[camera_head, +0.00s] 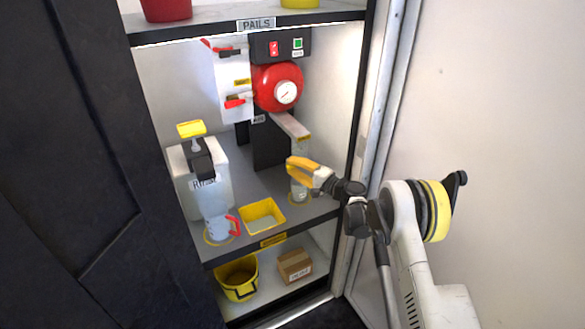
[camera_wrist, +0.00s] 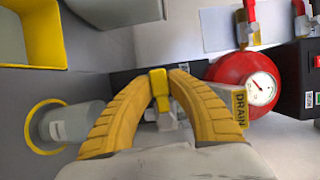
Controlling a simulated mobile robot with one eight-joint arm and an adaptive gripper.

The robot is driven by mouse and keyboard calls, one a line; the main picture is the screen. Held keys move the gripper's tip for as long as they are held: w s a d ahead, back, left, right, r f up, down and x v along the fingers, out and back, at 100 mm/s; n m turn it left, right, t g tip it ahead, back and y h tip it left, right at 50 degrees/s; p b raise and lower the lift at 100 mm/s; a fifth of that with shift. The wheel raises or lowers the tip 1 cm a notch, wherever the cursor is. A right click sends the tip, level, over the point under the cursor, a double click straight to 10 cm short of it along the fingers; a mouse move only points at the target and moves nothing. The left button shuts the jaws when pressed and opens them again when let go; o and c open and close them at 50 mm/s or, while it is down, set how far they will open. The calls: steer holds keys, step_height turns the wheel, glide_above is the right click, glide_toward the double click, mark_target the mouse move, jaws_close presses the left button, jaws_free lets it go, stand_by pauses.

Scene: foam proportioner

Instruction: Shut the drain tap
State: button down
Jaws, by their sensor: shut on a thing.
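My gripper (camera_head: 292,167) reaches into the cabinet from the right, in front of the red proportioner. In the wrist view its curved yellow fingers (camera_wrist: 162,78) are closed around a small yellow piece, which looks like the drain tap's handle (camera_wrist: 159,92). A pale tap body (camera_wrist: 167,121) shows just below the handle. The tap is hidden behind my gripper in the head view. A yellow DRAIN label (camera_wrist: 239,106) is beside the right finger; what seems to be the same label (camera_head: 304,138) is above my gripper in the head view. Whether the tap is open cannot be told.
A clear container (camera_head: 299,188) stands on the shelf under my gripper. The red drum (camera_head: 277,88) is above. The cabinet's frame (camera_head: 372,130) is close to my arm.

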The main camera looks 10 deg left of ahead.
steer(key=shift+r, duration=0.15)
stand_by(0.4)
steer(key=c, duration=1.3)
jaws_free()
steer(key=v, duration=1.2)
